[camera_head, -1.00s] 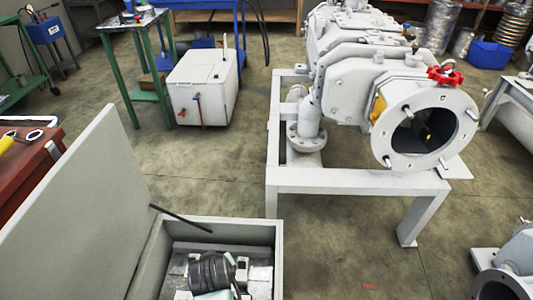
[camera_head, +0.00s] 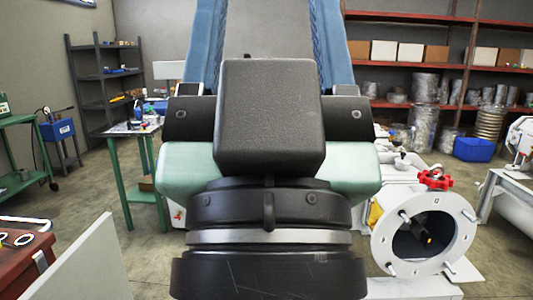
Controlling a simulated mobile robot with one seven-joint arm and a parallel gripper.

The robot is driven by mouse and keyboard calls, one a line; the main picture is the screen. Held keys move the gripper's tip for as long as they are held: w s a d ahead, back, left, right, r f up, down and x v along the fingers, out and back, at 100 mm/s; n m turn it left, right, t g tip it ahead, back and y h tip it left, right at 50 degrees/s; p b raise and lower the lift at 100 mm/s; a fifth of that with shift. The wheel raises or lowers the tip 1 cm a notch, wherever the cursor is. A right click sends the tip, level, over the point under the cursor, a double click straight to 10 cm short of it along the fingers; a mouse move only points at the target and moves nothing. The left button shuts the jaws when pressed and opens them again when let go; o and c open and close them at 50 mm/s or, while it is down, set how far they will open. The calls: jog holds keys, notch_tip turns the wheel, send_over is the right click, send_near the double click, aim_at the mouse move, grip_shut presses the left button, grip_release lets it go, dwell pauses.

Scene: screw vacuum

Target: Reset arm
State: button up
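My arm (camera_head: 268,120) fills the middle of the head view, close to the camera. It shows a black block, green sides and a black round joint with a silver band below. No gripper fingers can be made out, so my gripper is not seen. Much of the white screw vacuum machine is hidden behind my arm. Its round open flange (camera_head: 462,240) and red handwheel (camera_head: 435,179) show at the lower right, apart from my arm in the picture.
A grey box lid (camera_head: 85,268) stands raised at lower left, beside a red-brown cabinet (camera_head: 22,262). A green table (camera_head: 130,132) and dark shelving (camera_head: 103,75) stand behind at left. Red shelves (camera_head: 415,60) with boxes and a blue bin (camera_head: 473,149) are at back right.

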jog(key=r+p, duration=2.2)
jog(key=r, duration=0.1)
jog(key=shift+w+r, duration=0.1)
jog(key=shift+w, duration=0.1)
jog(key=shift+c, duration=0.3)
